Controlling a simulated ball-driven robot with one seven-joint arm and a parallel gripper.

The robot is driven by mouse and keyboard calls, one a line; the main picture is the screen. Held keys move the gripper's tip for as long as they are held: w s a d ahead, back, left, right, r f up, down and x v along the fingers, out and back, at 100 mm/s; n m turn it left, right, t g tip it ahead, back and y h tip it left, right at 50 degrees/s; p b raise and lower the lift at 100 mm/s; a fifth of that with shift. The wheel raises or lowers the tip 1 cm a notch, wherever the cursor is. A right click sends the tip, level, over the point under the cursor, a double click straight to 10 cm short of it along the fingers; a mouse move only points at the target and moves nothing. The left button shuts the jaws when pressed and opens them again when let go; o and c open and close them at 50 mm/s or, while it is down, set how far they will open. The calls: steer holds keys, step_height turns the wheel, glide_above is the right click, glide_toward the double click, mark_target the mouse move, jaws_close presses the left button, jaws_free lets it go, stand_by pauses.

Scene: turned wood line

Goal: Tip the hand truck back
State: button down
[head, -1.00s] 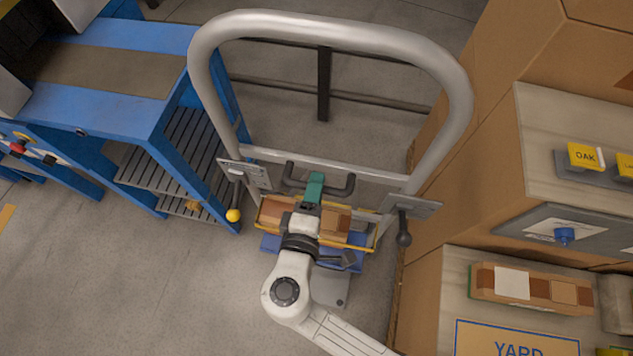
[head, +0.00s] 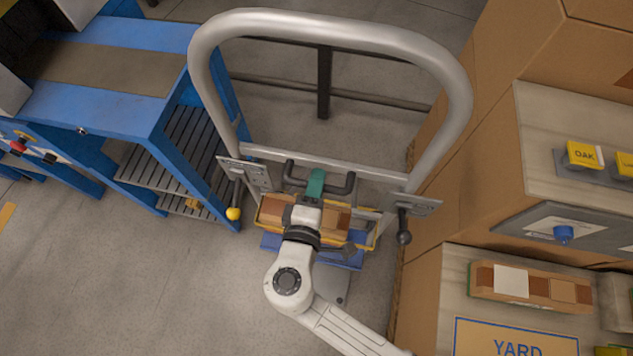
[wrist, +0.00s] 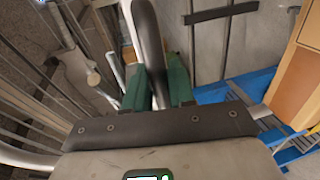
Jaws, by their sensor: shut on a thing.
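The hand truck appears as a tall grey tubular hoop frame (head: 333,30) standing in front of me. A pale crossbar runs between its sides, with a dark handle (head: 347,185) at the middle. My gripper (head: 316,183) has green fingers that are shut on this dark handle. In the wrist view the dark handle (wrist: 147,45) passes between the green fingers (wrist: 158,92). Below the handle, a yellow-rimmed tray (head: 362,238) holds brown blocks above a blue base (head: 345,262), partly hidden by my arm. I cannot tell how far the frame leans.
A lever with a yellow knob (head: 233,213) hangs at the frame's left, one with a dark knob (head: 404,237) at its right. A blue bench (head: 150,125) with slatted shelves stands close left. Cardboard boxes (head: 480,170) stand close right. Floor is clear at lower left.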

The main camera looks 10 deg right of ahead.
steer(key=w+d+g, duration=0.1)
steer(key=w+d, duration=0.2)
steer(key=w, duration=0.5)
steer(key=w+d+g+y+p, duration=0.1)
steer(key=w+d, duration=0.3)
steer(key=w, duration=0.5)
steer(key=w+d+g+p, duration=0.1)
steer(key=w+d, duration=0.2)
steer(key=w, duration=0.6)
steer(key=shift+w+d+r+g+y, duration=0.2)
steer(key=shift+d+r+g+y, duration=0.1)
steer(key=shift+d+g, duration=0.1)
steer(key=c, duration=1.1)
jaws_free()
steer(key=shift+w+d+r+p, duration=0.1)
steer(key=shift+w+p, duration=0.05)
steer(key=shift+p, duration=0.15)
steer(key=shift+r, duration=0.1)
steer(key=v, duration=1)
steer(key=shift+s+a+p, duration=0.3)
steer(key=shift+s, duration=0.15)
